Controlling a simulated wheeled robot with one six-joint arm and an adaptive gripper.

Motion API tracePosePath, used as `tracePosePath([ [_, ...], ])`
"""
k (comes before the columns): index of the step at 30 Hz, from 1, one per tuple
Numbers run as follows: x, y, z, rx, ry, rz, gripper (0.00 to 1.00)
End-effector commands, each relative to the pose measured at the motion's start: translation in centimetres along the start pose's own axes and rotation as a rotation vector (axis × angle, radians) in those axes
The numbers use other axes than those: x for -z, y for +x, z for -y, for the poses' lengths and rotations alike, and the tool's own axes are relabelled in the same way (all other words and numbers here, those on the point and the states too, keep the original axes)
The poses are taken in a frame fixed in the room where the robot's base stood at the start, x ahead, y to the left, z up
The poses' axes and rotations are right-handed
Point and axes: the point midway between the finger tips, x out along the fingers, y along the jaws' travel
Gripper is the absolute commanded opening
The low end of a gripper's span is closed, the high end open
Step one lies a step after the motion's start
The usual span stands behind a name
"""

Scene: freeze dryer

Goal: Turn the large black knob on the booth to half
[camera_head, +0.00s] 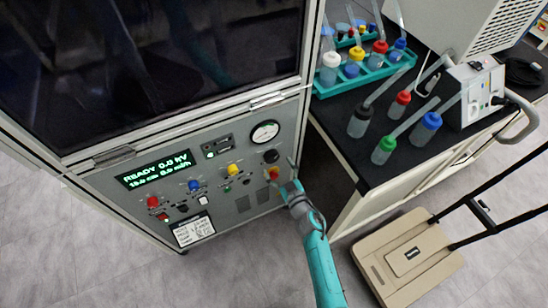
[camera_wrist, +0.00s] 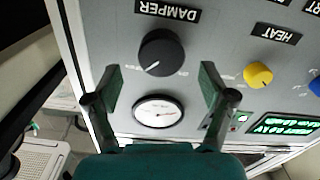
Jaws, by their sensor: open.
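The large black knob (camera_wrist: 160,53) sits below the DAMPER label (camera_wrist: 168,11) on the booth's grey panel in the wrist view. Its white pointer line is toward the lower left in that view. The knob also shows in the head view (camera_head: 271,156), under the round gauge. My gripper (camera_wrist: 160,72) is open, with one fingertip on each side of the knob's lower part in the picture. I see no contact with the knob. In the head view my gripper (camera_head: 283,170) is beside the panel's right end. The scale marks around the knob are too small to read.
A white round gauge (camera_wrist: 158,110) lies between my fingers in the wrist view. A yellow knob (camera_wrist: 258,75) labelled HEAT is to the right. In the head view, a black bench (camera_head: 345,140) with bottles stands right of the booth, and a beige cart (camera_head: 408,258) is on the floor.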

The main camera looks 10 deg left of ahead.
Motion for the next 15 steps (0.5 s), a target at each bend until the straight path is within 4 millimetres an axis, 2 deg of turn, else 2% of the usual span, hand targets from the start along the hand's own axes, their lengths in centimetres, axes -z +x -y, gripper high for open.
tracePosePath([
  [1,0.1,0.9,0.0,0.001,-0.001,0.0,0.82],
  [6,0.0,3.1,0.0,0.001,0.0,0.0,0.82],
  [15,0.0,4.5,0.0,0.0,0.0,0.001,0.82],
])
